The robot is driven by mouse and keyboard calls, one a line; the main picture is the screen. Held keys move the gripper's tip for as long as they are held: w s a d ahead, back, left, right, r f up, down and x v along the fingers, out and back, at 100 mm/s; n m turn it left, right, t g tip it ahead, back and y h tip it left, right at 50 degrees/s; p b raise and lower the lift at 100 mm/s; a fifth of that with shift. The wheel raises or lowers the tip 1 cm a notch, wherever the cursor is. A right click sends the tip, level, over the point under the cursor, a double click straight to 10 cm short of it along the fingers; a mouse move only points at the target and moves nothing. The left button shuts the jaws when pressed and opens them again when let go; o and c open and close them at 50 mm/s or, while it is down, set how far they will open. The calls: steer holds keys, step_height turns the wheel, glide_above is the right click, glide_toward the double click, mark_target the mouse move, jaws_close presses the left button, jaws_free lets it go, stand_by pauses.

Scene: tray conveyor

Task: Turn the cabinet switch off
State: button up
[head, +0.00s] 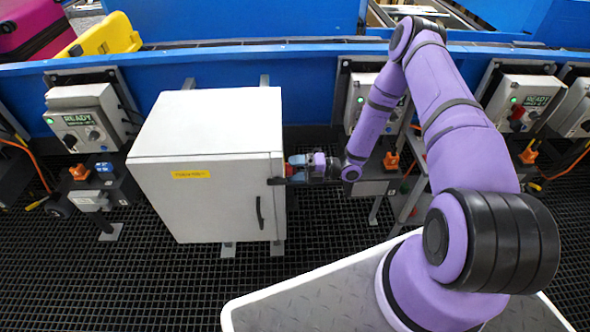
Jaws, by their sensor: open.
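The white cabinet (205,130) stands in front of the blue conveyor, left of centre, its door closed. Its door has a yellow label and a black handle (260,212). My gripper (292,166) is at the cabinet's right side, near the upper door edge, its fingers pointing left at the cabinet. The jaws are open. A small red part (290,170) shows between or beside the fingers, next to a black piece (277,181) at the cabinet edge. The red part may be the switch; the gripper partly hides it, and its position and any contact cannot be told.
Grey control boxes with green lights stand along the conveyor (225,70), one at left (84,122) and one at right (526,103). An orange-topped device (391,162) is right of my gripper. Dark grated floor is open around the cabinet's front. A yellow tray (105,38) and a pink case lie top left.

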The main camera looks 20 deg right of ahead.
steer(key=shift+a, duration=0.15)
steer(key=c, duration=0.9)
steer(key=shift+n, duration=0.4)
steer(key=n, duration=0.3)
steer(key=shift+n, duration=0.3)
steer(key=n, duration=0.4)
steer(key=shift+n, duration=0.3)
steer(key=n, duration=0.8)
steer(key=shift+n, duration=0.6)
